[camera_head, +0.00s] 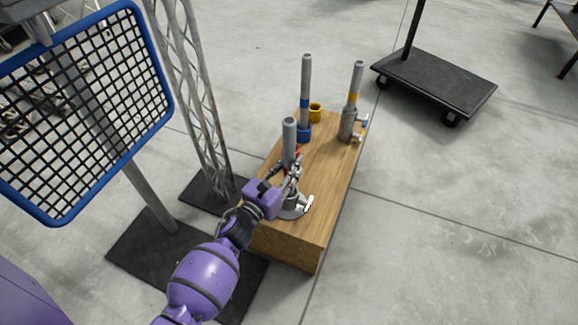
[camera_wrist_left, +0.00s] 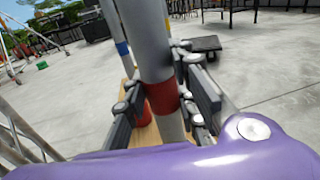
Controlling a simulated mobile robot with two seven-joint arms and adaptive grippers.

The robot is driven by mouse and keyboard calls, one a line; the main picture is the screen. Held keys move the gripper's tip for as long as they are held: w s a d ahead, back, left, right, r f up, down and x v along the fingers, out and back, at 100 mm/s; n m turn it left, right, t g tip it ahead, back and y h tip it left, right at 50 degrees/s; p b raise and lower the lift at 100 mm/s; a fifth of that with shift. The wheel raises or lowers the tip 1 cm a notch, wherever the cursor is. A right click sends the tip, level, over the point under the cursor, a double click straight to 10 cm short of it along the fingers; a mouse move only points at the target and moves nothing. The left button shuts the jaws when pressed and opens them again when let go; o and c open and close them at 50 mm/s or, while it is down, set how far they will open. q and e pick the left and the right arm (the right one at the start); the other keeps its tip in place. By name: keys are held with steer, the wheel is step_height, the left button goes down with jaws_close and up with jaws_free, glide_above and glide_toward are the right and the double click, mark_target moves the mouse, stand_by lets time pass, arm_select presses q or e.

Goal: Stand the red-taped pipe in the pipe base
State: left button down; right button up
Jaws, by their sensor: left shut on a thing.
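The red-taped pipe (camera_head: 289,130) is a grey tube, roughly upright in the head view. My left gripper (camera_head: 288,178) is shut around it; in the left wrist view its fingers (camera_wrist_left: 165,95) close on either side of the red tape band (camera_wrist_left: 163,98). A metal pipe base (camera_head: 292,207) with a side handle (camera_head: 308,203) stands on the near end of the wooden box, just below the gripper. The pipe's lower end is hidden behind the gripper, so I cannot tell whether it is inside the base. My right gripper is not in view.
On the wooden box (camera_head: 320,180), a blue-taped pipe (camera_head: 305,80) stands in a blue holder, beside an empty yellow holder (camera_head: 316,112). A yellow-taped pipe (camera_head: 356,85) stands in a metal base. A lattice stand (camera_head: 190,95) and a blue-framed grid (camera_head: 168,90) are close left.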

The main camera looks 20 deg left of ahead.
arm_select(q)
steer(key=shift+f, duration=0.15)
steer(key=c, duration=1.4)
jaws_free()
steer(key=shift+o, duration=0.2)
steer(key=shift+f, duration=0.1)
steer(key=v, duration=1.2)
